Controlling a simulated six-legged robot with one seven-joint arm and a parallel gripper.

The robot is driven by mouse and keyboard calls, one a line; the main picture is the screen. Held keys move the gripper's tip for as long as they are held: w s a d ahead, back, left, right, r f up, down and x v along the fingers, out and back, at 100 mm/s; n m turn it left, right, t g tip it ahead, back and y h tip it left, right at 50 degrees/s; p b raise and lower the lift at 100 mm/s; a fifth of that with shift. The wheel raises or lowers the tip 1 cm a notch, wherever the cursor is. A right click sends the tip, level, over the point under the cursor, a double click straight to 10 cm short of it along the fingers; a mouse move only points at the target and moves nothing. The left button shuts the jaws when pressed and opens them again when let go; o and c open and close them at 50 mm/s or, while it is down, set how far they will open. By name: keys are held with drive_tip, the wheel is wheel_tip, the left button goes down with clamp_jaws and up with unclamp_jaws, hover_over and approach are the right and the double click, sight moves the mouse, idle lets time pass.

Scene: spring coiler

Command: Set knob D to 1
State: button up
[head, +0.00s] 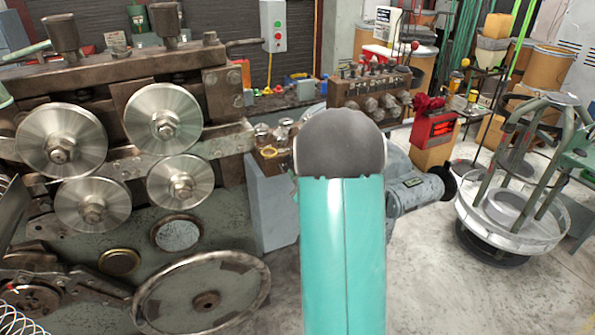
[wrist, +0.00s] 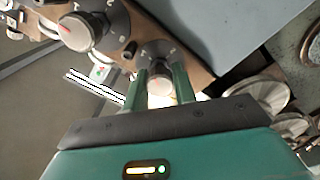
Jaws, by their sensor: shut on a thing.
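In the wrist view my gripper (wrist: 161,74) has its two green fingers closed on the sides of a small pale round knob (wrist: 160,86). The knob sits on a dark dial plate with white marks on a brown panel (wrist: 198,70). I cannot read a letter that would tell whether it is knob D, nor where its pointer stands. A larger knob (wrist: 83,32) with a red line and a dial ring is up and left of it. In the head view my teal arm stands in front, and my gripper and this panel are hidden or not distinguishable.
In the head view a coiling machine with large steel rollers (head: 162,119) and a handwheel (head: 203,298) fills the left.

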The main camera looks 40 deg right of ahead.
drive_tip(key=n, duration=0.5)
idle(0.5)
drive_tip(key=o, duration=0.7)
drive_tip(key=shift+s, duration=0.15)
drive_tip(key=v, duration=1.3)
drive_tip(key=shift+s+a, duration=0.15)
drive_tip(key=shift+s, duration=0.1)
